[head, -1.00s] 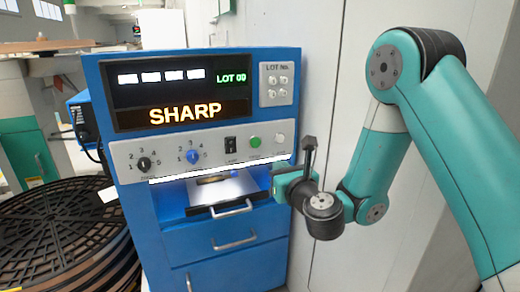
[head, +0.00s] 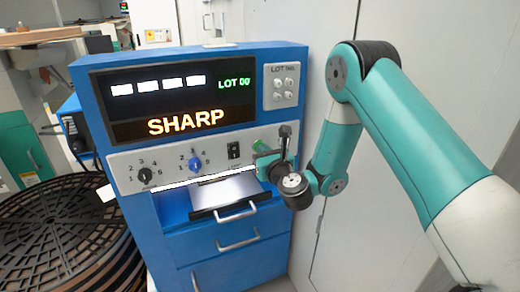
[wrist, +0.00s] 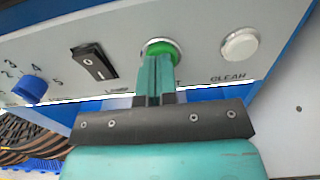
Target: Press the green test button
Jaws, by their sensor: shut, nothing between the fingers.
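The green test button (wrist: 160,46) sits in a round metal ring on the grey control panel, in the wrist view. My gripper (wrist: 157,60) is shut and empty, with its closed teal fingertips right at the button. The fingertips cover the button's lower part, and I cannot tell whether they touch it or press it. In the head view, my gripper (head: 261,156) is at the right part of the panel and largely hides the button there. The display (head: 180,96) reads SHARP and LOT 00.
A white CLEAR button (wrist: 239,44) is right of the green one. A black rocker switch (wrist: 95,61) and a blue knob (wrist: 30,89) are to the left. Below the panel, a drawer (head: 229,198) stands partly out. A pale wall (head: 318,40) is close on the right.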

